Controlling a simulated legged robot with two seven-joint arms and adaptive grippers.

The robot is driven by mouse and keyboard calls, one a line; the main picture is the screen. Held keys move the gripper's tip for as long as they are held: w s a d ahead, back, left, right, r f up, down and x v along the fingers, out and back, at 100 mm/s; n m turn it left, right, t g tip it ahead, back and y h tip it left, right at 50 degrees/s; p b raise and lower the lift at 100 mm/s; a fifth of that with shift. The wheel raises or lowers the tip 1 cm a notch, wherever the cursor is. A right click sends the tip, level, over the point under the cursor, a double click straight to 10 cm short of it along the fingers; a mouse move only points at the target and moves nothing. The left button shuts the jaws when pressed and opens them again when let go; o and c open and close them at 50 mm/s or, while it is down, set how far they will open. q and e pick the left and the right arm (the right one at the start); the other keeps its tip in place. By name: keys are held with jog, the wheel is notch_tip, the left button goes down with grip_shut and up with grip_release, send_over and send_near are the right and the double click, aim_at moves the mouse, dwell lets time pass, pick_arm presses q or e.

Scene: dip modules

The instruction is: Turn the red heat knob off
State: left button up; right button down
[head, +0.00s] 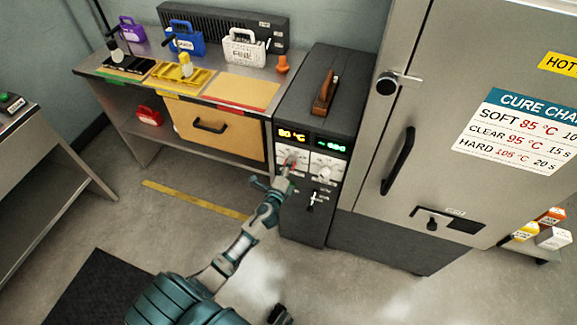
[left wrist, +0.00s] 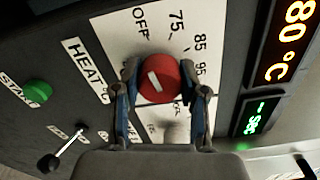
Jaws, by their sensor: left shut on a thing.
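The red heat knob (left wrist: 158,80) sits on a white dial plate marked OFF, 75, 85 and 95, beside the word HEAT. Its white pointer line lies slanted; I cannot tell which mark it points to. My left gripper (left wrist: 163,88) is shut on the knob, one finger on each side of it. In the head view my left gripper (head: 286,178) reaches the front of the dark control cabinet (head: 305,215) and mostly covers the knob. A dark shape at the bottom edge may be part of my right gripper (head: 279,315); its jaws cannot be made out.
The orange display (head: 292,134) reads 80 °C, with a green display (head: 330,143) beside it. A second dial (head: 325,167) is to the right. A green START button (left wrist: 37,92) and a small black lever (left wrist: 62,149) are nearby. The large grey chamber (head: 440,100) stands close on the right.

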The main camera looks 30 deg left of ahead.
pick_arm(q)
jog(key=o, duration=1.1)
jog(key=shift+f, duration=0.4)
jog(key=shift+o, duration=0.2)
jog(key=shift+r, duration=0.15)
jog(key=v, duration=1.2)
